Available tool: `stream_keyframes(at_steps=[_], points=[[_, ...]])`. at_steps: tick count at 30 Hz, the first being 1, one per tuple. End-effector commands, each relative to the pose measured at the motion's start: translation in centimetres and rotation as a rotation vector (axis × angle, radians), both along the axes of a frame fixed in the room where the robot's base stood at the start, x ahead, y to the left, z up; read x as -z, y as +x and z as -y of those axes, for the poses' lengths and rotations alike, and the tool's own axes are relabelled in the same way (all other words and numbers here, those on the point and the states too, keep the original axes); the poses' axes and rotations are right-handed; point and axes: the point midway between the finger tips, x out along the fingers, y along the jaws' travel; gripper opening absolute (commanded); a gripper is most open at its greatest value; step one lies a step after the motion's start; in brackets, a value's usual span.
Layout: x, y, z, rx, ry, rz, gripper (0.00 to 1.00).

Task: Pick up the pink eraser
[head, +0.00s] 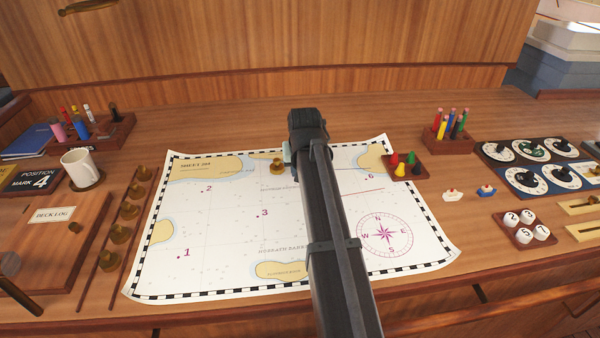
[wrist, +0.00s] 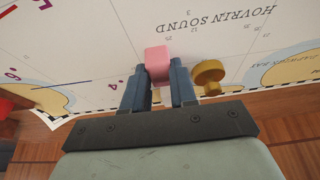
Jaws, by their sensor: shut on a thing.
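The pink eraser (wrist: 158,58) is a small pink block between my fingertips in the wrist view. My gripper (wrist: 162,72) is shut on it, one blue-grey finger on each side. The white paper chart lies beneath; I cannot tell whether the eraser touches it or is held a little above. In the head view my own arm hides the eraser, and only a bit of my gripper (head: 288,154) shows at the chart's far edge.
A brass weight (wrist: 208,73) stands close beside my right finger; it also shows in the head view (head: 277,167). A small rack with red, green, yellow and black pegs (head: 404,168) sits on the chart (head: 225,235). A mug (head: 78,168) stands left.

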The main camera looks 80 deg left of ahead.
Motion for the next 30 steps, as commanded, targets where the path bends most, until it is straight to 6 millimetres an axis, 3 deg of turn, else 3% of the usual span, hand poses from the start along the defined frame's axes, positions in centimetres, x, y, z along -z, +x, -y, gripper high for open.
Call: stream_keyframes(at_steps=[8,21,30], points=[[-1.6,0.0,-0.1,0.000,0.002,0.000,0.00],[-8.6,0.0,-0.1,0.000,0.001,0.000,0.00],[-10.1,0.0,0.0,0.000,0.000,0.000,0.00]])
